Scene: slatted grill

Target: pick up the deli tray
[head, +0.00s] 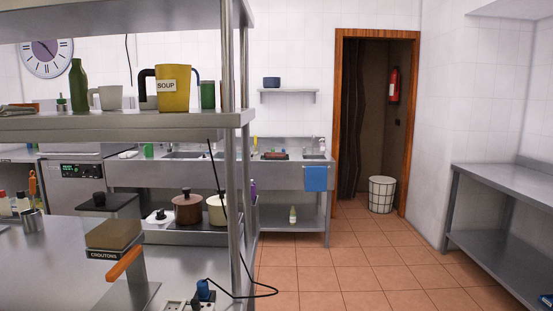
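I cannot pick out a deli tray for certain. A tan-topped box labelled CROUTONS (115,236) sits on the steel counter at the lower left, with an orange handle (123,264) in front of it. A small part of a blue object (546,300) shows at the lower right edge, too cut off to identify. Neither of my grippers is in view.
A steel counter (50,265) with a shelf above (120,122) fills the left. A yellow SOUP pot (174,90) stands on that shelf. An empty steel table (510,184) stands right. The tiled floor (350,265) between is clear, leading to a doorway with a white bin (381,194).

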